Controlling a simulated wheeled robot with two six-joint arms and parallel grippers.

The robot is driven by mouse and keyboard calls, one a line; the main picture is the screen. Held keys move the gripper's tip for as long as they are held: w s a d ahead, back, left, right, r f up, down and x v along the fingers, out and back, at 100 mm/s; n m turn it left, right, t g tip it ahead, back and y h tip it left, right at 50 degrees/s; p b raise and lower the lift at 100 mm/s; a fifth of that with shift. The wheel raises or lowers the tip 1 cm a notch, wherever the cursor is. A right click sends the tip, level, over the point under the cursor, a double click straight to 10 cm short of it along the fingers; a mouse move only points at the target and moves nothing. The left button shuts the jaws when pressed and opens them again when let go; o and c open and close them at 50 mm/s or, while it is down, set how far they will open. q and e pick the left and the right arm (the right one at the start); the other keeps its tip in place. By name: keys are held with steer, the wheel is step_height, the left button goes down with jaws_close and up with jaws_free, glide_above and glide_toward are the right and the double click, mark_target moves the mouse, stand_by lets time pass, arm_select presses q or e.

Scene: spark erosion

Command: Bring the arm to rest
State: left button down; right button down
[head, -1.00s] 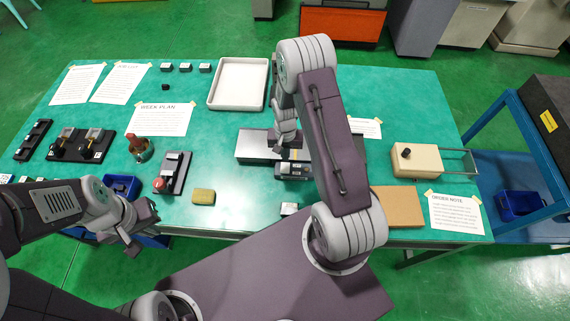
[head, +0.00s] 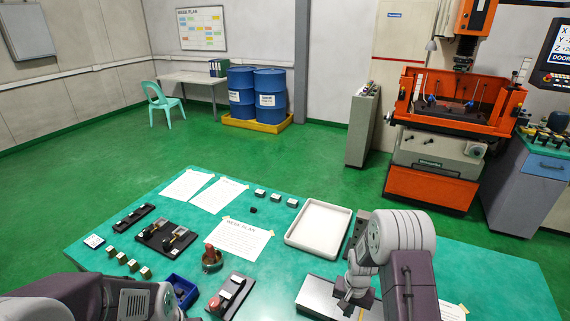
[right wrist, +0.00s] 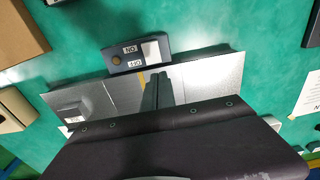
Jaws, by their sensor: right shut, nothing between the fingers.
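My right arm comes in at the lower right of the head view. Its gripper (head: 352,300) points down over a silver plate (head: 315,297) on the green table (head: 120,235). In the right wrist view the dark fingers (right wrist: 157,90) are together with nothing between them, in front of the silver plate (right wrist: 205,82). I cannot tell how high above the plate they are. My left arm shows at the lower left of the head view, but its gripper is outside the picture.
A white tray (head: 318,228) lies behind my right gripper. A dark switch box (right wrist: 137,54) with ON and OFF labels is by the plate. A red-topped item (head: 211,257), a blue bin (head: 183,289) and papers are to the left. An orange machine (head: 455,105) stands beyond.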

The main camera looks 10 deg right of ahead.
steer(key=a+r+n+t+b, duration=0.2)
steer(key=a+r+b, duration=0.25)
steer(key=r, duration=0.55)
steer(key=s+a+n+g, duration=0.1)
steer(key=s+a+n, duration=0.1)
steer(key=s, duration=1.2)
steer(key=shift+a+n, duration=0.3)
steer(key=shift+n, duration=0.6)
